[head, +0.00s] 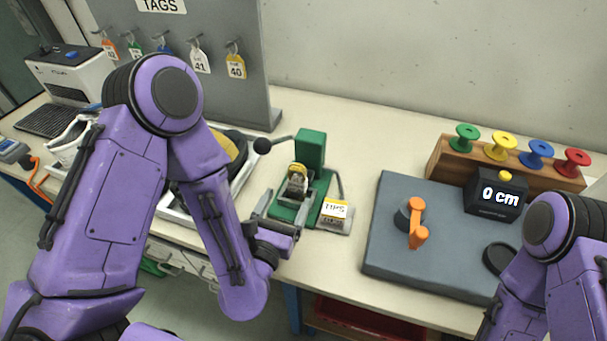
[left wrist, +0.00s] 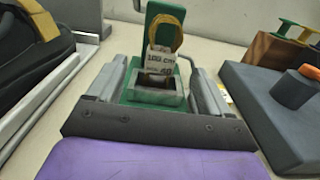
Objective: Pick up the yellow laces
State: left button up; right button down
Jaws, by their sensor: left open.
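The yellow laces (head: 298,172) are a small bundle with a white paper band, standing in the green holder of a small press-like device (head: 310,150). In the left wrist view the yellow loop (left wrist: 166,27) shows above its printed band, upright between the fingers. My left gripper (head: 284,208) is open and level with the front of the green holder, one finger on each side of it. In the left wrist view no finger is seen closed on the laces. My right arm shows at the lower right, but its gripper is out of the picture.
A lever with a black knob (head: 262,146) sticks out left of the device. A tag box (head: 335,214) stands at its right. A shoe tray lies left.

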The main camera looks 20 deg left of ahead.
aim_at(296, 183)
pick_arm(q)
jog(key=w+b, duration=0.1)
jog(key=b, duration=0.1)
jog(key=shift+w+a+f+b, duration=0.1)
jog(key=shift+w+f+b, duration=0.05)
jog(key=shift+b, duration=0.15)
jog(key=shift+w+r+b, duration=0.25)
jog(key=shift+w+b, duration=0.1)
jog(key=shift+w, duration=0.7)
jog(key=w+p, duration=0.2)
jog(key=w, duration=0.1)
jog(key=w+p, duration=0.1)
jog(key=w, duration=0.1)
jog(key=shift+w+d+r, duration=0.1)
jog(key=shift+d+r, duration=0.05)
jog(key=shift+d, duration=0.2)
jog(key=shift+w, duration=0.3)
jog(key=shift+f, duration=0.25)
jog(key=c, duration=1)
